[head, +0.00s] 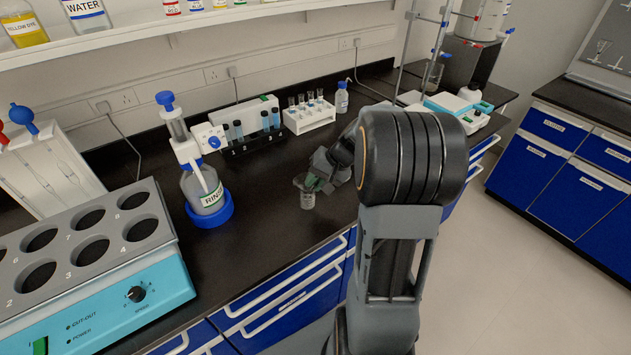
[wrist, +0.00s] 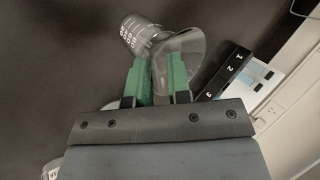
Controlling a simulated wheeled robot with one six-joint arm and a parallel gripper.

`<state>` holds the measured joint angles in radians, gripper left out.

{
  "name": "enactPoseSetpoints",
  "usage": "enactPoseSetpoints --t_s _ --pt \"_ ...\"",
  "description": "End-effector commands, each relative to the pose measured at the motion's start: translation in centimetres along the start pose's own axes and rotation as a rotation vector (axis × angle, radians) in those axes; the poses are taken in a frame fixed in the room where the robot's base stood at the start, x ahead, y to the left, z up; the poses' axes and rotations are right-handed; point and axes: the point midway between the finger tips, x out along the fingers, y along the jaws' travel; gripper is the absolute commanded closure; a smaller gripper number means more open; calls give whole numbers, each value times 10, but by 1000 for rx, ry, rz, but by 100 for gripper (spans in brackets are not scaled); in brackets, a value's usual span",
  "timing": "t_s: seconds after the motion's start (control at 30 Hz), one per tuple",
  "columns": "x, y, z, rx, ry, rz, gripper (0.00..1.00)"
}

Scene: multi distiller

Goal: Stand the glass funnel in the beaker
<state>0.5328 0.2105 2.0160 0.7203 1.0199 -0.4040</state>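The clear glass funnel (wrist: 187,45) is at the tips of my gripper's green fingers in the wrist view. Its wide mouth faces right and its narrow part points to the beaker (wrist: 132,33), a small clear one with white markings. In the head view the beaker (head: 307,201) stands upright on the black bench, with the funnel's rim (head: 298,181) just above it. My gripper (wrist: 162,62) has its fingers apart, beside the funnel's lower cone. Whether both fingers touch the glass is unclear. How deep the stem sits in the beaker cannot be told.
A rinse bottle (head: 206,190) in a blue holder stands left of the beaker. Behind are a dark tube rack (head: 252,145) and a white tube rack (head: 309,117). A teal block with round wells (head: 150,265) fills the near left. Bare bench lies around the beaker.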

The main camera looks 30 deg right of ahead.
Motion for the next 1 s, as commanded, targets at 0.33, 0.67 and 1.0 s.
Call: enactPoseSetpoints --t_s 0.33,0.67,1.0 --pt "3 2 2 3 -7 3 60" --pt "-11 2 2 4 -5 1 60" --pt "-82 1 0 0 6 0 60"
